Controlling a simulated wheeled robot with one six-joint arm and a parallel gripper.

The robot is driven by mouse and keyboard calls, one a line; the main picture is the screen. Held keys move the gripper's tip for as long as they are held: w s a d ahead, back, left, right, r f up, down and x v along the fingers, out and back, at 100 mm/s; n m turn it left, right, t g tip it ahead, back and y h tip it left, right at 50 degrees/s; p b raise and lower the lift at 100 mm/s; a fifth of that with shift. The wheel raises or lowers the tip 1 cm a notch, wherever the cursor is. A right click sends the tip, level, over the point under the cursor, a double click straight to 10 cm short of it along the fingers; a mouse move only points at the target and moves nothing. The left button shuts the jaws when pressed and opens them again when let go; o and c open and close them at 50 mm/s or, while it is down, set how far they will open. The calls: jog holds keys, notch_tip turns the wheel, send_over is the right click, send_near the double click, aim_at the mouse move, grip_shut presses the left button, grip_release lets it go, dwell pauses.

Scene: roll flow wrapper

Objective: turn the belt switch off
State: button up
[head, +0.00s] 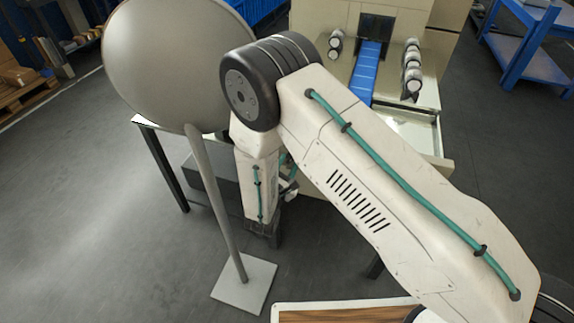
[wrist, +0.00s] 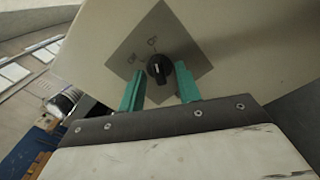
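The belt switch (wrist: 158,69) is a black rotary knob with a pale pointer line, on a grey square plate (wrist: 140,50) set as a diamond on a cream panel. Two small markings stand above the knob. My gripper (wrist: 159,72) is open in the wrist view, with its teal fingers on either side of the knob. A gap shows on both sides, and I cannot tell whether either finger touches it. In the head view my arm hides the switch and most of the gripper. The blue belt (head: 366,70) runs into the cream wrapper machine (head: 325,14).
A large grey disc (head: 170,60) on a thin stand (head: 243,285) rises left of my arm. Dark-legged table parts (head: 165,165) are behind it. Rollers (head: 411,75) flank the belt. A blue bench (head: 525,50) stands at right.

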grip_shut()
jog(key=n, duration=0.6)
jog(key=shift+n, duration=0.3)
jog(key=n, duration=0.5)
jog(key=shift+d, duration=0.1)
jog(key=shift+n, duration=0.3)
dwell(0.4)
grip_release()
jog(key=shift+s, duration=0.1)
